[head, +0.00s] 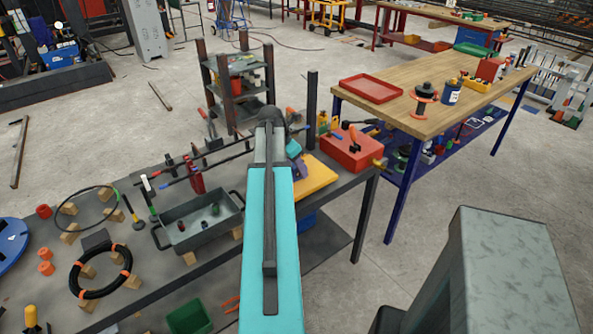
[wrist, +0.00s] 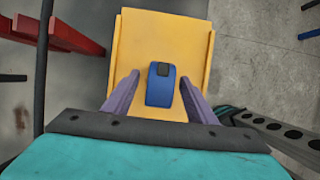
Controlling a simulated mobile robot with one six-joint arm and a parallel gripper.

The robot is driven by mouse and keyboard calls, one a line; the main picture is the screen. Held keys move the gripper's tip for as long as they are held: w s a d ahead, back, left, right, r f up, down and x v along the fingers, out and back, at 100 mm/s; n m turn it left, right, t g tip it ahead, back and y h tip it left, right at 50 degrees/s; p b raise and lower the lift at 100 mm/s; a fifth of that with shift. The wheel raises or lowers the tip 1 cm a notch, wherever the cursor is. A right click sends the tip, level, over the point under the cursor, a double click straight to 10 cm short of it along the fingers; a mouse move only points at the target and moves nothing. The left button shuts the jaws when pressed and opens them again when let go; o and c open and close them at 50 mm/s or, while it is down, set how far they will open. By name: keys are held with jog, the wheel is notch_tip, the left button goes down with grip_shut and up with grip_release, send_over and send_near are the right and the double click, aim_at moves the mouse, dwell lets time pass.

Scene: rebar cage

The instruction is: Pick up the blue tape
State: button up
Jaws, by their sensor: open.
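The blue tape (wrist: 160,90), a small blue block-like piece with a dark patch at its far end, lies on a yellow tray (wrist: 165,35) in the wrist view. My gripper (wrist: 159,77) is open, with one purple finger on each side of the tape. A gap shows between each finger and the tape. The height of the fingers over the tray is hard to tell. In the head view my gripper (head: 298,168) is over the yellow tray (head: 318,180) at the bench's right end. My arm hides the tape there.
A red box (head: 352,152) stands just right of the yellow tray, with a dark upright post (head: 312,100) behind. A grey metal tray (head: 200,222) and a black cable coil (head: 100,272) are on the bench to the left. A wooden table (head: 440,85) stands behind right.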

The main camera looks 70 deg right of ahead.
jog(key=shift+d+f, duration=0.1)
jog(key=shift+f, duration=0.2)
dwell(0.4)
grip_shut()
jog(key=shift+r, duration=0.2)
jog(key=shift+r+b, duration=0.55)
jog(key=shift+r, duration=0.8)
jog(key=shift+s+r, duration=0.2)
jog(key=shift+r, duration=0.05)
jog(key=s+a+r+b, duration=0.1)
jog(key=s+a+b, duration=0.2)
jog(key=s+a, duration=0.6)
jog(key=s, duration=0.4)
jog(key=shift+r, duration=0.2)
